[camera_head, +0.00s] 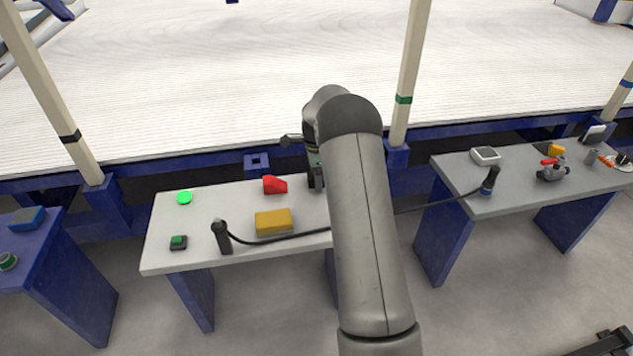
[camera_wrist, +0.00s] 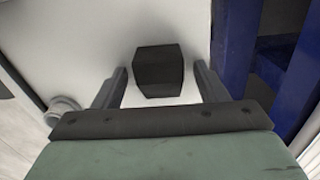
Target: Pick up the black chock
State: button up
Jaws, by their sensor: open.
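The black chock (camera_wrist: 159,71) sits on the white table top in the wrist view, a dark block with sloped sides. My gripper (camera_wrist: 160,69) is open, with one finger on each side of the chock and a visible gap to each. In the picture the chock lies between the finger ends. I cannot tell how far above the table the fingertips are. In the head view my gripper (camera_head: 316,178) points down at the table's back right part, and I cannot make out the chock there.
The white table (camera_head: 165,255) also holds a red chock (camera_head: 275,186), a yellow block (camera_head: 273,222), a green disc (camera_head: 184,197), a small green-topped box (camera_head: 178,242) and a black handle (camera_head: 221,238) with a cable. A blue post base (camera_head: 397,160) stands behind the table.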

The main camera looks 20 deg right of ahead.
jog(key=c, duration=1.1)
jog(key=shift+r, duration=0.2)
